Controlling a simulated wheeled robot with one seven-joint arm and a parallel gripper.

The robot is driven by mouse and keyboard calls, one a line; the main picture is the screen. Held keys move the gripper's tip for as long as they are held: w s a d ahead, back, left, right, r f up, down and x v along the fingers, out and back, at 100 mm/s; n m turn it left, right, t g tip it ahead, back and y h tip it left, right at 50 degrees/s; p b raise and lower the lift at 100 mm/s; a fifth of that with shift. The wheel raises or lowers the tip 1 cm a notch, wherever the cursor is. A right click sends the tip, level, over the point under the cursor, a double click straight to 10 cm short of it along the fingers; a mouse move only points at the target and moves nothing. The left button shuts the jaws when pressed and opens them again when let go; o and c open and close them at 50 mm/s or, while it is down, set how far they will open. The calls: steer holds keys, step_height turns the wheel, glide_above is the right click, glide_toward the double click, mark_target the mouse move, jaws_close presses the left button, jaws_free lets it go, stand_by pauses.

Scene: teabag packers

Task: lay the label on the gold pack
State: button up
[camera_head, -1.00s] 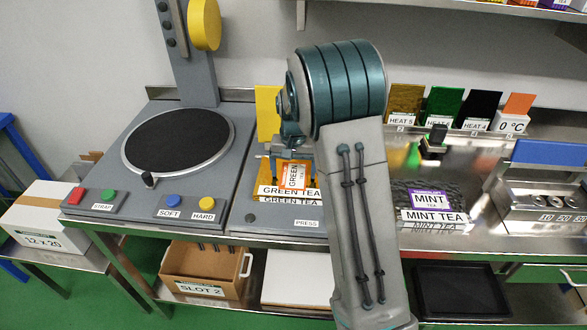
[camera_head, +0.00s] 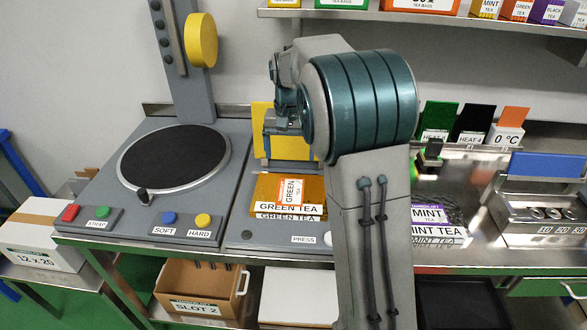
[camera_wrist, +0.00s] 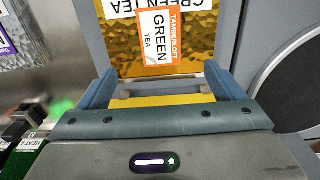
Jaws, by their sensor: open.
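The gold pack (camera_head: 262,188) lies on the grey press plate, its front strip reading GREEN TEA. The label (camera_head: 290,191), white with an orange edge and the word GREEN, lies on top of the gold pack. In the wrist view the label (camera_wrist: 158,35) shows at a slight tilt on the gold pack (camera_wrist: 112,49), its near end close to the gripper. My gripper (camera_head: 284,148) is open and empty, above and behind the pack, apart from the label. In the wrist view its fingers (camera_wrist: 160,84) stand wide apart.
A yellow plate (camera_head: 262,125) stands upright behind the pack. A round black turntable (camera_head: 175,158) is on the left, with buttons in front. A mint tea pack (camera_head: 440,222) lies to the right, partly behind my arm. Heat plates (camera_head: 438,118) stand at the back right.

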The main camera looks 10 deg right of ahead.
steer(key=s+n+t, duration=0.3)
steer(key=s, duration=2.5)
steer(key=shift+n, duration=0.3)
steer(key=shift+s+r, duration=0.1)
